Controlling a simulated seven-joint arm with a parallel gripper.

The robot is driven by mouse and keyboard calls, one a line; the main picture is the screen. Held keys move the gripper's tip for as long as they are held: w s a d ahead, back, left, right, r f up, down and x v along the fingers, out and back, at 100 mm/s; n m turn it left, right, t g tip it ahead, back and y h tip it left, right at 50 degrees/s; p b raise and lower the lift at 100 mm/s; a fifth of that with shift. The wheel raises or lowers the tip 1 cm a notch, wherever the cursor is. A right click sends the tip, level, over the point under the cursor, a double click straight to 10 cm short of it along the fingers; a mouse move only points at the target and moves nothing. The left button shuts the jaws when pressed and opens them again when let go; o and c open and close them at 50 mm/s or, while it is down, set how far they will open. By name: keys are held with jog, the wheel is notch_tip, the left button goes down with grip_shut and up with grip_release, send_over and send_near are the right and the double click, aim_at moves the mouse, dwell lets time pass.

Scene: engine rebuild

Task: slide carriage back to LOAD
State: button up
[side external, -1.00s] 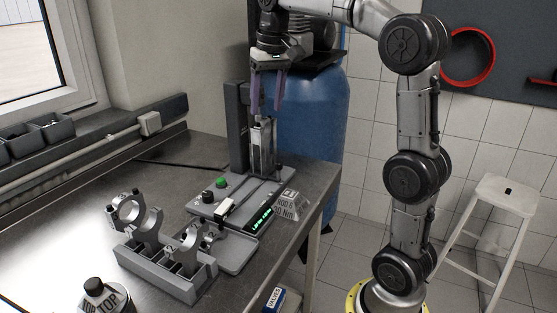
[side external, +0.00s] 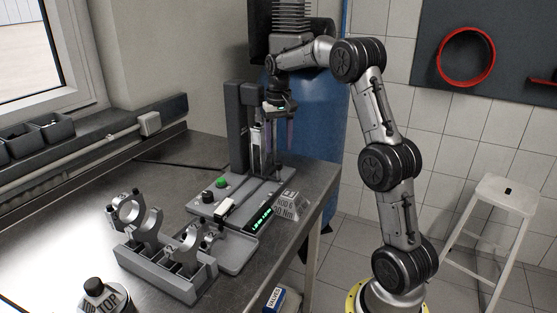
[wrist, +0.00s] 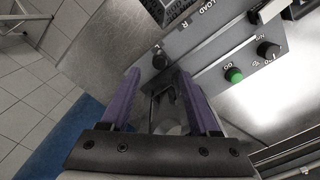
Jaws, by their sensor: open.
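The press fixture has a grey base plate (side external: 196,207) and a dark upright column (side external: 236,125). A slot runs along the plate, and the wrist view shows the word LOAD (wrist: 208,5) near its far end. A small black knob (wrist: 160,60) stands at the near end of the slot; I cannot tell if it belongs to the carriage. A grey metal part (wrist: 168,108) lies between and below my fingers, partly hidden; it may be on the carriage. My gripper (side external: 278,135) is open, its purple fingers pointing down beside the column, with no clear contact.
A green button (side external: 222,182) and black dial (side external: 208,197) sit on the plate. A rack (side external: 168,268) with metal rods stands in front. The bench's left side is mostly clear.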

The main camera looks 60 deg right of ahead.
aim_at(279, 162)
notch_tip(279, 162, down, 6)
jog(key=shift+r, duration=0.1)
jog(key=shift+c, duration=0.2)
grip_shut()
jog(key=shift+r, duration=0.1)
dwell(1.3)
